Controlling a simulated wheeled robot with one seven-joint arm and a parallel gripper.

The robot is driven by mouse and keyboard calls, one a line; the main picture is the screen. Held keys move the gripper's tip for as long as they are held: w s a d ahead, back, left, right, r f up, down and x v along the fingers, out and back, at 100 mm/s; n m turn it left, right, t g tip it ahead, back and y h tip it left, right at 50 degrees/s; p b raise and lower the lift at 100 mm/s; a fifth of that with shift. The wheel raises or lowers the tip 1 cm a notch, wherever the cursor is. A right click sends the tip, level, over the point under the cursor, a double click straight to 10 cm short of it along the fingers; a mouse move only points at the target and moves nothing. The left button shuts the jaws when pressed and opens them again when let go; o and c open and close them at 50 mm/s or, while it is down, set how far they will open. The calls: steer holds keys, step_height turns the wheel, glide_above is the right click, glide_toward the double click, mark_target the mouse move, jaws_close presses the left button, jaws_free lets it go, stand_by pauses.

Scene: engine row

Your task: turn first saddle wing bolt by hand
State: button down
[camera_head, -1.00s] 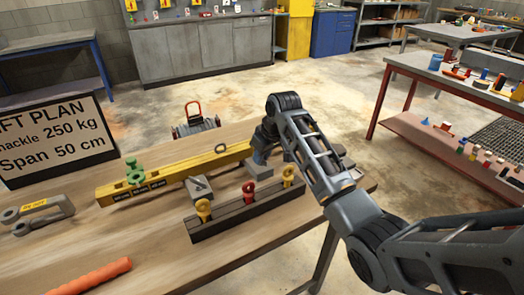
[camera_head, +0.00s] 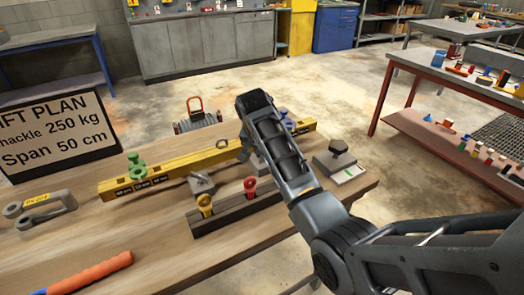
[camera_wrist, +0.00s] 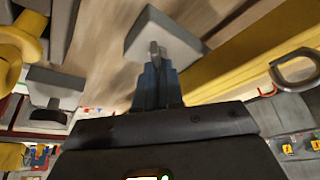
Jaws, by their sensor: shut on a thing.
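In the wrist view my gripper (camera_wrist: 160,82) is shut on a small upright grey wing (camera_wrist: 154,48) on top of a grey saddle block (camera_wrist: 185,40). The yellow beam (camera_wrist: 235,65) runs beside this block. In the head view my arm hides the gripper and the block it holds. Another grey saddle block (camera_head: 200,184) stands in front of the yellow beam (camera_head: 180,168), left of my arm. The beam carries green fittings (camera_head: 136,166) near its left end and a metal ring (camera_head: 222,144), which also shows in the wrist view (camera_wrist: 296,66).
A dark rail (camera_head: 232,214) with yellow (camera_head: 205,204) and red (camera_head: 250,187) eye bolts lies in front of the beam. Grey shackles (camera_head: 45,207) and an orange bar (camera_head: 105,268) lie at left.

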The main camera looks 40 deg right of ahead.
steer(key=m, duration=0.1)
steer(key=m+g, duration=0.1)
steer(key=m, duration=0.2)
steer(key=shift+w+r+m+g+h, duration=0.15)
steer(key=shift+w+m+g+h, duration=0.15)
steer(key=shift+h, duration=0.1)
steer(key=shift+w+r+m+g+b, duration=0.1)
steer(key=shift+m+g+b, duration=0.45)
steer(key=shift+m, duration=0.7)
steer(key=shift+m+g+b, duration=0.45)
steer(key=shift+m+b, duration=0.05)
steer(key=shift+m, duration=0.75)
steer(key=c, duration=1.3)
jaws_free()
steer(key=shift+o, duration=0.2)
steer(key=b+v, duration=0.1)
steer(key=v, duration=0.6)
steer(key=shift+r, duration=0.25)
steer(key=shift+a, duration=0.1)
